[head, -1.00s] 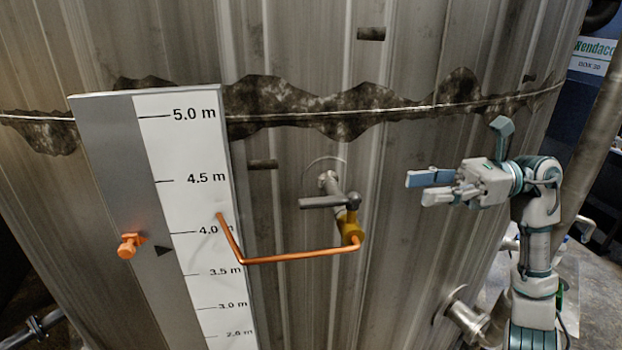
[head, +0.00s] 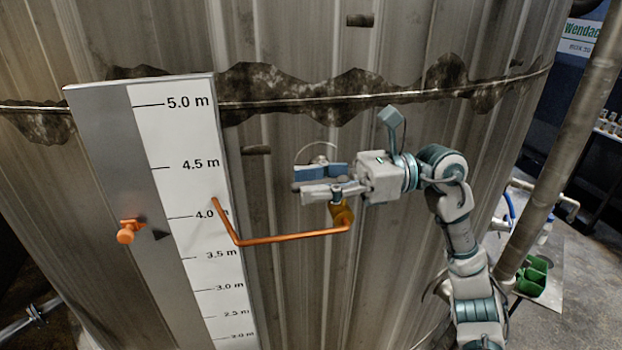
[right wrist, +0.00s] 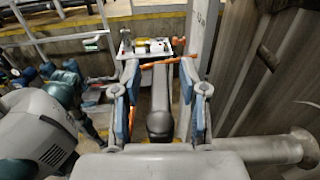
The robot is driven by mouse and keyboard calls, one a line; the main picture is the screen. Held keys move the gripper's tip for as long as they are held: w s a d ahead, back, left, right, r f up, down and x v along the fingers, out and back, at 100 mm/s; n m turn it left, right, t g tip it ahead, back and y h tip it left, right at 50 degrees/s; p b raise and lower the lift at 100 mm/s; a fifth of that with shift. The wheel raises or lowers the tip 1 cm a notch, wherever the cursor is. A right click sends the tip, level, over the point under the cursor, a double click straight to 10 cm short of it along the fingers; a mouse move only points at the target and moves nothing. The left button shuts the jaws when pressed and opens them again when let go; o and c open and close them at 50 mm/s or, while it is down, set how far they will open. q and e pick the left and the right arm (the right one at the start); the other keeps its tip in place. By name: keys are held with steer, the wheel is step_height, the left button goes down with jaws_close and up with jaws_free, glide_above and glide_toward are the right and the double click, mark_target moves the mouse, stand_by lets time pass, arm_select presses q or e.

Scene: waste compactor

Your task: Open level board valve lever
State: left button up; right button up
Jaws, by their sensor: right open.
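The level board (head: 183,140) stands against the tank on the left of the head view, with a scale in metres. A bent orange pipe (head: 290,237) runs from it to a yellow valve body (head: 341,214). My right gripper (head: 318,183) is open at the valve, its fingers pointing left. In the right wrist view the dark grey lever (right wrist: 160,112) lies lengthwise between the spread blue-padded fingers, with gaps on both sides. In the head view the fingers hide most of the lever. My left gripper is not in view.
The large ribbed metal tank (head: 400,60) fills the background right behind the valve. An orange knob (head: 128,232) sticks out on the board's grey strip. A slanting pipe (head: 565,150) and green containers (head: 533,275) stand at the right, clear of the gripper.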

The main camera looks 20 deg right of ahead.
steer(key=shift+w+d, duration=0.1)
steer(key=shift+d, duration=0.15)
jaws_close()
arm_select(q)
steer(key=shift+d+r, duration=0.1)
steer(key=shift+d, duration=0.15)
